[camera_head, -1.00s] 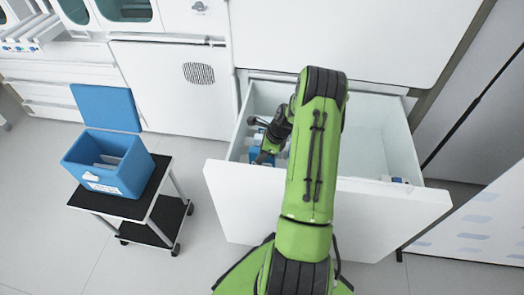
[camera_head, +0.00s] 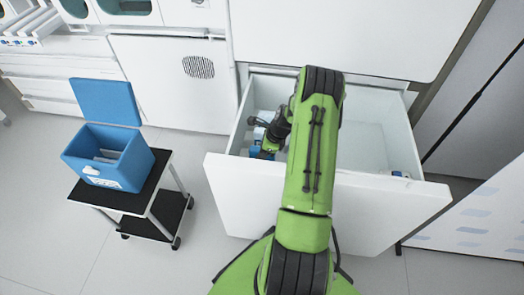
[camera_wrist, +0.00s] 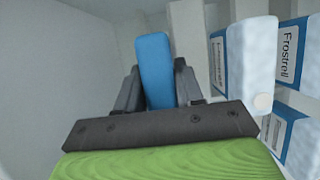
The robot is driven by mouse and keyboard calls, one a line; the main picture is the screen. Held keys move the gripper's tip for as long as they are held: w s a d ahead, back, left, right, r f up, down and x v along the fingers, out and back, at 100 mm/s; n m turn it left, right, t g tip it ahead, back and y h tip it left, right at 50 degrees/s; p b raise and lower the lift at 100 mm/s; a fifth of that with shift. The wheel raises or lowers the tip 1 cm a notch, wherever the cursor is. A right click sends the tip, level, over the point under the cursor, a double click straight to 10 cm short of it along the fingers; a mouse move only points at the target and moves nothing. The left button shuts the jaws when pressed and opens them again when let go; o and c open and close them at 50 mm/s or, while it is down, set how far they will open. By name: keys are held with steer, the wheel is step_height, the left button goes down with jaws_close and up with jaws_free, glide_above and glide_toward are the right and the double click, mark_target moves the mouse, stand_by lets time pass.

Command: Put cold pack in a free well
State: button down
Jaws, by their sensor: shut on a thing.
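A blue cold pack (camera_wrist: 153,62) stands between the two dark fingers of my gripper (camera_wrist: 156,85) in the wrist view. My gripper is shut on it, inside the open white drawer (camera_head: 330,200). In the head view my green arm reaches over the drawer front, and the gripper (camera_head: 268,150) is at the drawer's left side, partly hidden. The blue cooler box (camera_head: 122,172) stands open on a small cart to the left. White dividers (camera_head: 106,157) show inside it, but how many wells are free cannot be told.
More packs labelled Frostrell (camera_wrist: 293,50) stand to the right of my gripper in the drawer. The box lid (camera_head: 105,102) is up. The cart (camera_head: 150,205) has a black top and a lower shelf. Floor between cart and drawer is clear.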

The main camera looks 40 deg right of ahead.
steer(key=shift+f, duration=0.35)
steer(key=c, duration=0.6)
jaws_free()
steer(key=shift+c, duration=0.2)
steer(key=p+v, duration=0.5)
steer(key=v, duration=1)
steer(key=shift+r+p, duration=0.35)
steer(key=shift+d, duration=0.1)
